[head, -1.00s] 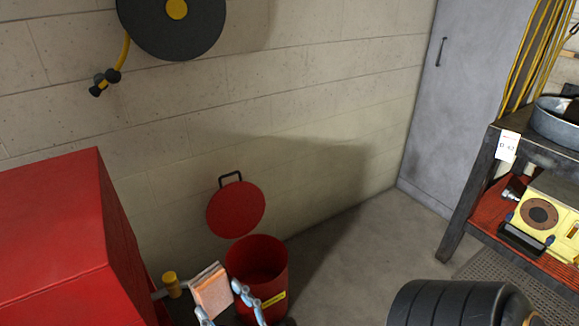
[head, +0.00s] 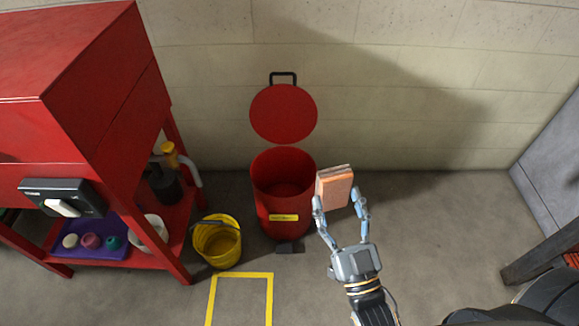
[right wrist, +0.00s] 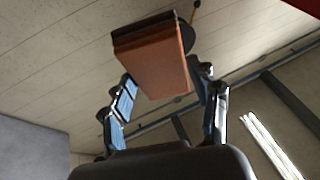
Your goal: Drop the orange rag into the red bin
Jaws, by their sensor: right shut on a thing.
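The orange rag (head: 335,188) is a folded, block-like bundle held at the tips of my right gripper (head: 341,205). The right gripper is shut on it, and the rag also shows between the fingers in the right wrist view (right wrist: 153,65). The red bin (head: 284,205) stands on the floor by the wall, just left of the rag in the head view. Its round lid (head: 283,114) is raised and its mouth is open. The rag appears beside the bin's right rim; its height above it is hard to tell. My left gripper is not in view.
A yellow bucket (head: 217,243) stands left of the bin. A red cabinet on legs (head: 100,115) with a lower shelf is at the left. A yellow square outline (head: 240,276) marks the floor in front. A dark bench leg (head: 540,255) is at the right.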

